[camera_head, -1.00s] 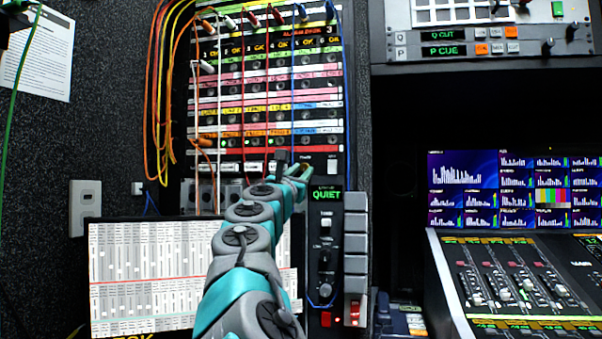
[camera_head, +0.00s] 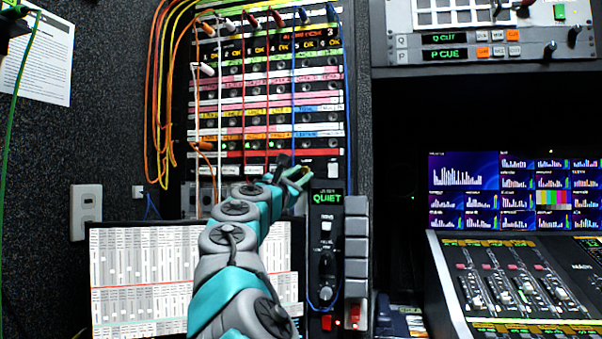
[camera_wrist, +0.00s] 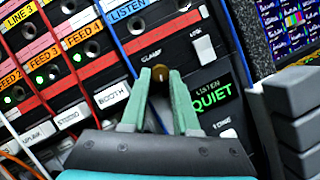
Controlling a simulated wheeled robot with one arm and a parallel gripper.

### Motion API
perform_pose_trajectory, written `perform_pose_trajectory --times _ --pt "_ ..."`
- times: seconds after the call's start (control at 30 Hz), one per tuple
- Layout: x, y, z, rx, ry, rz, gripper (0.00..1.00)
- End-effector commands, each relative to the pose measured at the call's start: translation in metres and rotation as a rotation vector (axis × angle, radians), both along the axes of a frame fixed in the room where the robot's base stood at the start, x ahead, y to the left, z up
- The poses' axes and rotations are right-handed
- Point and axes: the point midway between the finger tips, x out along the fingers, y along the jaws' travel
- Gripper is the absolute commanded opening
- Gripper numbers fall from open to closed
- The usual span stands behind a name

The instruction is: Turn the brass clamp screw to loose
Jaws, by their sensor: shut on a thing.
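The brass clamp screw (camera_wrist: 160,72) is a small round knob just under the "CLAMP" label on the black panel strip in the wrist view. My gripper (camera_wrist: 161,76) is shut on it, with one green finger on each side. The fingers hide the sides of the screw. In the head view my gripper (camera_head: 303,174) is at the lower right of the patch panel, just above the "QUIET" display. My arm and fingers hide most of the screw there, and its angle is hard to read.
The "LOCK" switch (camera_wrist: 203,48) is right of the screw, with the green "QUIET" display (camera_wrist: 212,97) below it. Grey blocks (camera_head: 356,245) stand out at the lower right. A blue cable (camera_wrist: 122,38) and other patch cords hang close on the left.

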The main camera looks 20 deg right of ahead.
Motion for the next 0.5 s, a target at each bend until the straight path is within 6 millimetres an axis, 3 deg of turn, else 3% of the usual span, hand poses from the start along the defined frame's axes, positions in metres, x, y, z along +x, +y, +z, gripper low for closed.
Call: perform_pose_trajectory --times 0.5 --pt "0.005 0.005 0.0015 0.384 -0.254 0.008 0.0"
